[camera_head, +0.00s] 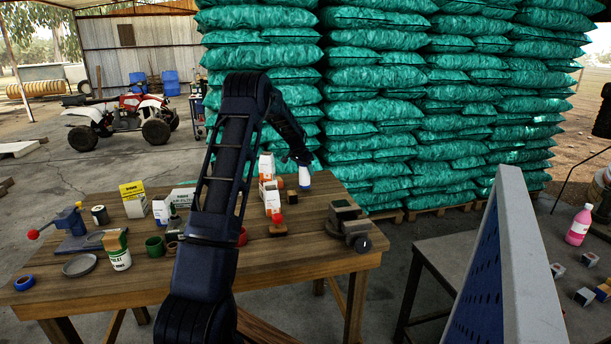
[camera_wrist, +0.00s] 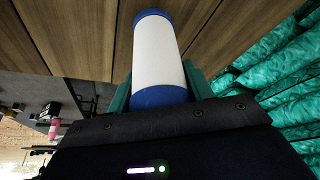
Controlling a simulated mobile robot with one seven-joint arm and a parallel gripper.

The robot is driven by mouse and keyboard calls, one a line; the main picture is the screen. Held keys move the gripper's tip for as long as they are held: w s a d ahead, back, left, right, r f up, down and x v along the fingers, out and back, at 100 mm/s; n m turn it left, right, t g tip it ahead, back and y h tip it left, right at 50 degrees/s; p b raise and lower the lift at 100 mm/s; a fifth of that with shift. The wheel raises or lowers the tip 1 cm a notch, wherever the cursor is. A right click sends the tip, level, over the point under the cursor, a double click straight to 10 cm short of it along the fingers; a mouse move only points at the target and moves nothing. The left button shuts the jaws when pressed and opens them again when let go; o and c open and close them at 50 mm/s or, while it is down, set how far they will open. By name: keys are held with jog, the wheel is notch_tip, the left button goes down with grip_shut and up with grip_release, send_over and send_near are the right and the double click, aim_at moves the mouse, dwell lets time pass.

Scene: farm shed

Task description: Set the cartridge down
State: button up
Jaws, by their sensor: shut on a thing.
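The cartridge is a white cylinder with blue ends. In the head view, the cartridge (camera_head: 304,178) is under my gripper (camera_head: 298,160) near the back right edge of the wooden workbench (camera_head: 330,268). In the wrist view, the cartridge (camera_wrist: 158,52) extends out from between the green fingers of my gripper (camera_wrist: 160,88), which is shut on it. Wooden planks (camera_wrist: 75,35) lie beyond it. I cannot tell whether its lower end touches the bench top.
A yellow box (camera_head: 133,199) and tins crowd the bench's left. Stacked green sacks (camera_head: 375,110) rise behind. Bare wood shows along the front right.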

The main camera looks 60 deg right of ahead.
jog(key=shift+f, duration=1.25)
jog(key=shift+f, duration=0.1)
jog(key=o, duration=1)
jog(key=shift+o, duration=0.2)
jog(key=v, duration=1.2)
jog(key=shift+w, duration=0.15)
